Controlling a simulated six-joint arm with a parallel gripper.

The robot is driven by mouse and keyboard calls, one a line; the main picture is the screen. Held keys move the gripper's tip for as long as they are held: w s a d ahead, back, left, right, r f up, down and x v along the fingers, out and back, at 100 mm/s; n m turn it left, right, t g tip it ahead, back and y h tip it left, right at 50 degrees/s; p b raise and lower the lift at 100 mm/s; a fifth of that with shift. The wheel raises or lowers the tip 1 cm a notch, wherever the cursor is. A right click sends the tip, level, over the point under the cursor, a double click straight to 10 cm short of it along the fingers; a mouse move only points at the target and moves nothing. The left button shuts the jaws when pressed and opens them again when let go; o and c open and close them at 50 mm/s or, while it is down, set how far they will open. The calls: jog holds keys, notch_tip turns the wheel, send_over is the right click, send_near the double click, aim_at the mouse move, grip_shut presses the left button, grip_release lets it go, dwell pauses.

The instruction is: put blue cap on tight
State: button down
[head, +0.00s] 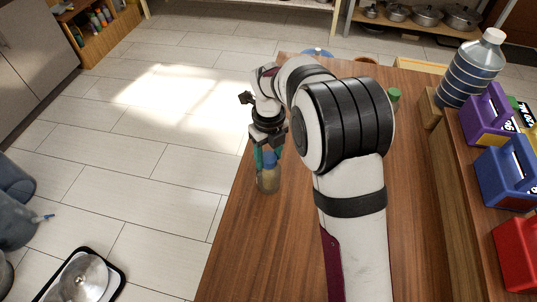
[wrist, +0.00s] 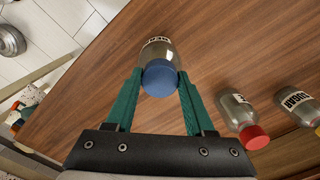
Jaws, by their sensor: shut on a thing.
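The blue cap (wrist: 160,79) sits over the mouth of a clear bottle (wrist: 157,47) with a dark-lettered label. In the head view the cap (head: 268,160) is on top of the bottle (head: 268,181), which stands on the wooden table near its left edge. My gripper (wrist: 160,73) has its teal fingers on either side of the cap, shut on it. In the head view my gripper (head: 268,157) points down over the bottle. I cannot tell how tight the cap is; its thread is hidden.
In the wrist view a red-capped bottle (wrist: 237,110) and another bottle (wrist: 296,102) are to the right. In the head view a large jug (head: 470,72) and purple (head: 487,115), blue (head: 507,172) and red (head: 517,252) carriers line the table's right side. Table (head: 245,255) in front is bare.

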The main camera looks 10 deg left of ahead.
aim_at(268, 157)
jog(key=shift+s+f+m, duration=0.1)
jog(key=shift+f+m, duration=0.1)
jog(key=shift+m, duration=0.2)
jog(key=shift+c, duration=0.9)
grip_release()
jog(key=shift+r, duration=0.15)
jog(key=shift+r, duration=2.4)
